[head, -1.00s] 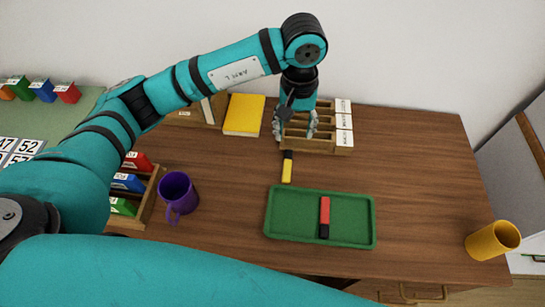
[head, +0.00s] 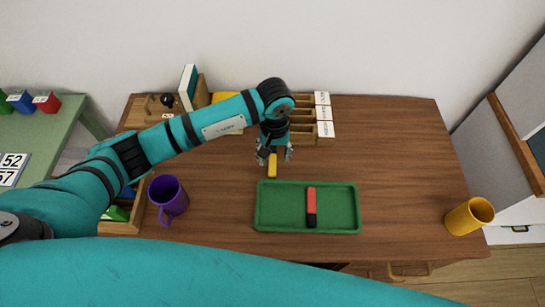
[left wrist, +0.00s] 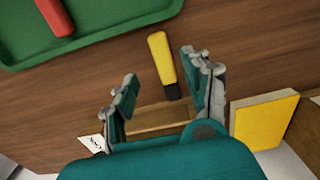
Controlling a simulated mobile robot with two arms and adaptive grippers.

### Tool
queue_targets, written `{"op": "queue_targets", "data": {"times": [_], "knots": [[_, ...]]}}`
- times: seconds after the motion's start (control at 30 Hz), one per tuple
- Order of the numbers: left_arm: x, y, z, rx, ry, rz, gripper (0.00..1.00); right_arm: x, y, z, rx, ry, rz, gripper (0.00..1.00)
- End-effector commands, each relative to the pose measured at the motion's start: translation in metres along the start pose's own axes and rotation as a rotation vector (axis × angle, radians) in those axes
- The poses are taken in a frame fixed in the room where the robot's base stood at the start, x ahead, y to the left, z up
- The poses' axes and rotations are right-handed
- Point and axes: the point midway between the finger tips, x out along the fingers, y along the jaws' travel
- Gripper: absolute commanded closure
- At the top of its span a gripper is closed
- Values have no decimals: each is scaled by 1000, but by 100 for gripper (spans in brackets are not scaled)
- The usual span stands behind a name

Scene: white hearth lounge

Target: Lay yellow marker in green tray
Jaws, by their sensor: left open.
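The yellow marker (head: 272,166) with a black end lies on the wooden desk, just behind the green tray (head: 278,226). It also shows in the left wrist view (left wrist: 160,52). My left gripper (head: 274,157) is open and above the marker's black end. In the left wrist view the marker lies beyond the fingertips, between the two open fingers (left wrist: 160,85), and nothing is held. The green tray holds a red marker (head: 311,200) with a black end. My right gripper is not in view.
A purple mug (head: 168,198) stands left of the tray, and a yellow cup (head: 469,216) at the desk's right edge. A wooden rack with white labels (head: 324,113) stands behind my gripper. A yellow book (left wrist: 263,118) is near it.

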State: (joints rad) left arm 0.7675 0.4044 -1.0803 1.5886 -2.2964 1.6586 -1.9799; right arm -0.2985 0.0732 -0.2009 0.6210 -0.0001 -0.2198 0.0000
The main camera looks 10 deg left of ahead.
Motion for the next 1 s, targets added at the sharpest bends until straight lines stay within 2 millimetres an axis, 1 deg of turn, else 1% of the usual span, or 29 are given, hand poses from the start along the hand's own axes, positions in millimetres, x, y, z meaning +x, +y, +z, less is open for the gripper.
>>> {"op": "queue_targets", "data": {"times": [0.03, 0.1, 0.23, 0.37, 0.53, 0.57, 0.8, 0.9, 0.93, 0.97, 1.0], "knots": [[6, -2, 2, -3, -8, -3, 50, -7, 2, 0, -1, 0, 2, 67], [17, -5, 0, -3, -8, -2, 50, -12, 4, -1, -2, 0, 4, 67], [35, -5, -1, -2, -5, -1, 50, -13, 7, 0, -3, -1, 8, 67], [42, -5, -2, 0, -2, 0, 50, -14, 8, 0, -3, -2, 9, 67], [42, -5, -2, 0, -1, 0, 50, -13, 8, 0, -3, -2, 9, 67], [42, -5, -2, 0, -1, 0, 51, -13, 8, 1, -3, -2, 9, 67], [42, -5, -2, 0, -1, -1, 83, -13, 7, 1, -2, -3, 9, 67], [42, -5, -2, 0, -1, -1, 94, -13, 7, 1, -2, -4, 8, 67], [42, -5, -2, 0, -1, -1, 94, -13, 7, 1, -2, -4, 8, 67], [42, -5, -2, 0, -1, -1, 98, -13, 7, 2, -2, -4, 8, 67], [42, -5, -2, 0, -1, -1, 98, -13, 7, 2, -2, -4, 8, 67]]}}
